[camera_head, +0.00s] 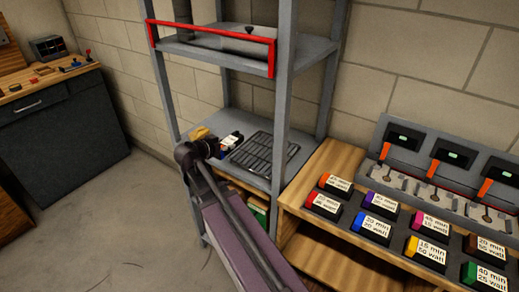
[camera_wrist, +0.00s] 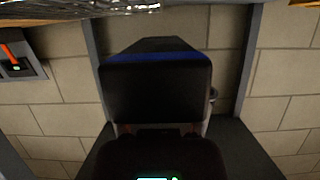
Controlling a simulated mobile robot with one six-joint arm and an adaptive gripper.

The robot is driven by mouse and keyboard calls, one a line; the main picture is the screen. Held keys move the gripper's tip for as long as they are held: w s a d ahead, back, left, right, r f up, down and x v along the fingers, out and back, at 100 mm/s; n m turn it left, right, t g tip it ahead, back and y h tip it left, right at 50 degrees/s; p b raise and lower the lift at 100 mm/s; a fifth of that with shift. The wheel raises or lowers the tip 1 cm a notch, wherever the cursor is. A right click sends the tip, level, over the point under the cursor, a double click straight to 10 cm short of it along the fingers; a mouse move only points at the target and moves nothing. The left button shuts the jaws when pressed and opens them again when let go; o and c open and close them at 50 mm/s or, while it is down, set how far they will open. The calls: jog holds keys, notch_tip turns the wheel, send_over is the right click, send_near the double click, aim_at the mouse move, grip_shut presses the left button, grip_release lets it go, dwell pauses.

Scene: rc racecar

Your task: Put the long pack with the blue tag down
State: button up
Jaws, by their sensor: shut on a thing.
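A black pack with a blue band (camera_wrist: 155,88) fills the middle of the wrist view, seen from close up. My gripper (camera_wrist: 160,130) is shut on it; the fingertips are mostly hidden behind the pack and the wrist. In the head view my arm reaches to the middle shelf (camera_head: 258,182) of the grey rack, with its end at the shelf's left front. A small white and dark item (camera_head: 231,141) shows just beyond the arm's end; I cannot tell whether it is the held pack.
Grey rack posts (camera_head: 289,100) bound the shelf. Several labelled packs and chargers stand on the wooden bench (camera_head: 345,165) at right.

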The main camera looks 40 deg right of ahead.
jog(key=w+d+r+p, duration=0.2)
jog(key=w+r+p, duration=0.3)
jog(key=w, duration=0.6)
jog(key=shift+w+d+r, duration=0.2)
jog(key=shift+d+r, duration=0.15)
jog(key=shift+r, duration=0.4)
jog(key=shift+a, duration=0.1)
